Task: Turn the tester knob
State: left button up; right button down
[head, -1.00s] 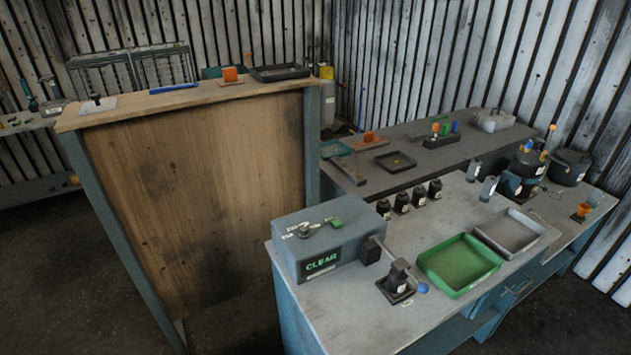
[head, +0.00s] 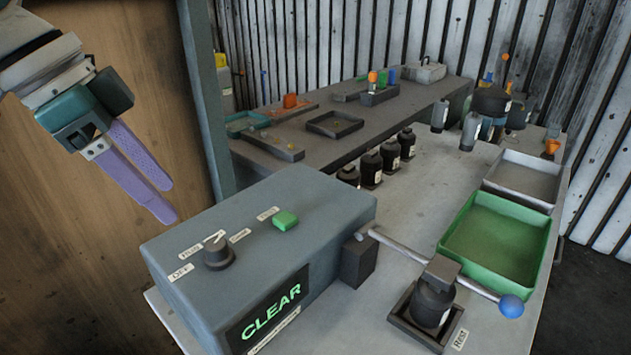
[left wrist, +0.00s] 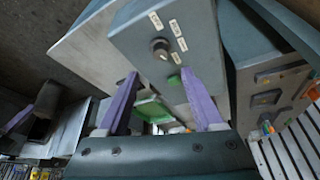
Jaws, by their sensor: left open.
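The tester is a grey-blue box (head: 257,255) on the bench, with a display that reads CLEAR. Its dark round knob (head: 218,253) stands on the top face among small white labels, with a green button (head: 285,220) to its right. My left gripper (head: 170,202) hangs at the upper left of the head view, open and empty, apart from the knob. In the left wrist view, the knob (left wrist: 160,47) lies beyond the two purple fingers (left wrist: 161,80), and the green button (left wrist: 174,81) shows between them.
Green (head: 497,278) and grey (head: 524,203) trays and several dark bottles share the bench. A wooden panel (head: 90,230) stands at left.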

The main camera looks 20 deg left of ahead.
aim_at(213, 244)
pick_arm(q)
jog(key=x, duration=1)
grip_shut()
dwell(0.4)
